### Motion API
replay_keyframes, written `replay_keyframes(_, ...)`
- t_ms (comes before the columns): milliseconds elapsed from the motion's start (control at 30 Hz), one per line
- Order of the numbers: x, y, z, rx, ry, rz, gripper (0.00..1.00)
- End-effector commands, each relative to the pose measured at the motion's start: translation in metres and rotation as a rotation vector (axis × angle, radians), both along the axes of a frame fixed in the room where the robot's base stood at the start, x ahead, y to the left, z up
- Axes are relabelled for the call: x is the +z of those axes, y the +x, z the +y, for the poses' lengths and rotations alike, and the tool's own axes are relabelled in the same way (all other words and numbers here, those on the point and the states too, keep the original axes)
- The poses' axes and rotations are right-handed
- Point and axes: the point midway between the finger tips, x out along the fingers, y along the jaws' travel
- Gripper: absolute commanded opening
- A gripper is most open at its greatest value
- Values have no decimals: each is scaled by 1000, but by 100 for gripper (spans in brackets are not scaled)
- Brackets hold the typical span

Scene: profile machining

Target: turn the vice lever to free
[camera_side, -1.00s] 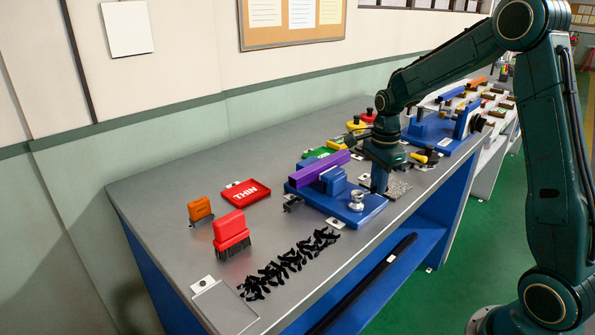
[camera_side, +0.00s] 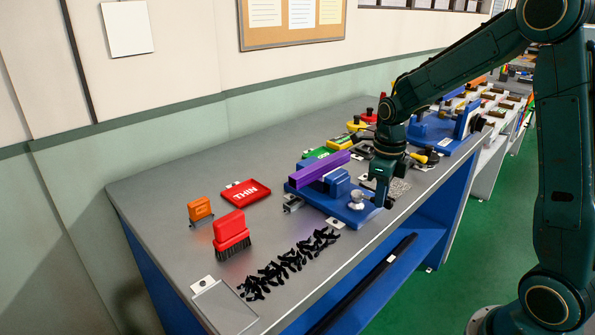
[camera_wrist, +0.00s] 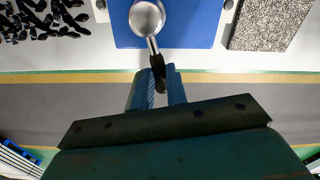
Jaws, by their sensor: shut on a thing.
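The blue vice (camera_side: 345,207) sits on the bench with a purple profile (camera_side: 322,167) across it. Its lever has a silver hub (camera_side: 356,199), which also shows in the wrist view (camera_wrist: 147,18). In the wrist view a thin metal rod runs from the hub to a black grip (camera_wrist: 158,68), pointing toward the bench's front edge. My gripper (camera_side: 384,203) is low at the vice's front right corner. In the wrist view its two fingers (camera_wrist: 158,92) are on either side of the black grip, shut on it. The grip's far end is partly hidden between the fingers.
A grey speckled plate (camera_wrist: 268,22) lies right of the vice. Several black pieces (camera_side: 290,263) lie to its left.

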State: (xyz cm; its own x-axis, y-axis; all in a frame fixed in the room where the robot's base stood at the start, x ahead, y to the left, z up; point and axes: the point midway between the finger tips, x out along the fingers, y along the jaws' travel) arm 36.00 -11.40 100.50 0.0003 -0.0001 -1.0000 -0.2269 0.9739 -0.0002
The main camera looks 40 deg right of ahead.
Motion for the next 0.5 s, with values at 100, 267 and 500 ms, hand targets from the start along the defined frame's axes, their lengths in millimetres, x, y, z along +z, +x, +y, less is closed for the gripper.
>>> replay_keyframes(100,0,-2,6,-85,0,2,0)
replay_keyframes(267,0,-2,11,-175,0,2,0)
replay_keyframes(500,1,-2,14,-237,0,2,0)
